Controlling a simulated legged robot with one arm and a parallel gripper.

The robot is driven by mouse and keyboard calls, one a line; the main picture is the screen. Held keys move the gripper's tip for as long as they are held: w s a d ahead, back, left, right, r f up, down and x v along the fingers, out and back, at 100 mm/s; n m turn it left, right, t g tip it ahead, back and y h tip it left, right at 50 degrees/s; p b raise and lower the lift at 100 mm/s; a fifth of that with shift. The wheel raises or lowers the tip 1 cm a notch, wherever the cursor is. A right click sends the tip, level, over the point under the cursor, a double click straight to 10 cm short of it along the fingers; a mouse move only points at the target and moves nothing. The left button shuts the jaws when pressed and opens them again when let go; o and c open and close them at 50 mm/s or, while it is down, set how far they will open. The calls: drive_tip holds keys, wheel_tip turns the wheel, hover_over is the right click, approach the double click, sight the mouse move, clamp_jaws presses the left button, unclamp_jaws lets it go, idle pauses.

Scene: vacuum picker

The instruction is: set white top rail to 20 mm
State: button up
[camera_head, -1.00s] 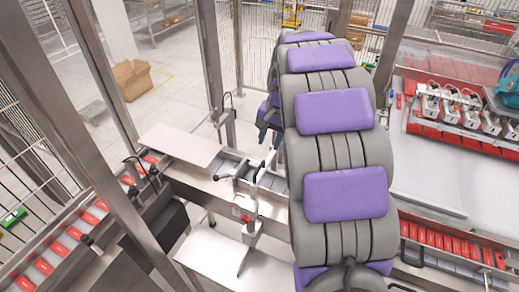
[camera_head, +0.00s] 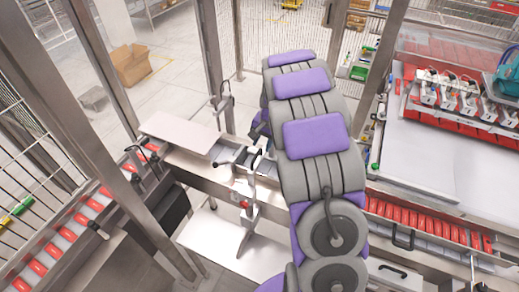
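My arm, grey with purple pads, runs up the middle of the view and folds over at the far end. My gripper (camera_head: 258,131) is mostly hidden behind the arm; only a dark, small part shows at its left side, and its fingers cannot be made out. Left of it is the metal conveyor line with an upright adjusting post (camera_head: 251,190) that has black levers and a red part. A second post with a lever (camera_head: 222,102) stands behind. I cannot tell for certain which part is the white top rail, and no scale is readable.
A white flat plate (camera_head: 178,131) lies over the conveyor left of the arm. Red packs (camera_head: 95,205) line the left conveyor, and more (camera_head: 420,222) fill the right one. Metal frame posts (camera_head: 110,100) stand close on the left. A cardboard box (camera_head: 132,64) lies on the floor beyond.

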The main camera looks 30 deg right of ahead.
sight(257, 155)
drive_tip(key=f, duration=0.1)
drive_tip(key=a+f, duration=0.1)
drive_tip(key=f, duration=0.1)
drive_tip(key=a+f, duration=0.1)
drive_tip(key=shift+w+f+p, duration=0.2)
drive_tip(key=shift+w+p, duration=0.05)
drive_tip(key=shift+p, duration=0.05)
drive_tip(key=shift+a+f, duration=0.25)
drive_tip(key=shift+a, duration=0.1)
drive_tip(key=shift+d, duration=0.5)
drive_tip(key=shift+c, duration=0.4)
drive_tip(key=shift+d, duration=0.4)
drive_tip(key=shift+c, duration=1.4)
drive_tip(key=shift+w, duration=0.1)
drive_tip(key=shift+c, duration=0.9)
drive_tip(key=shift+a, duration=0.4)
clamp_jaws()
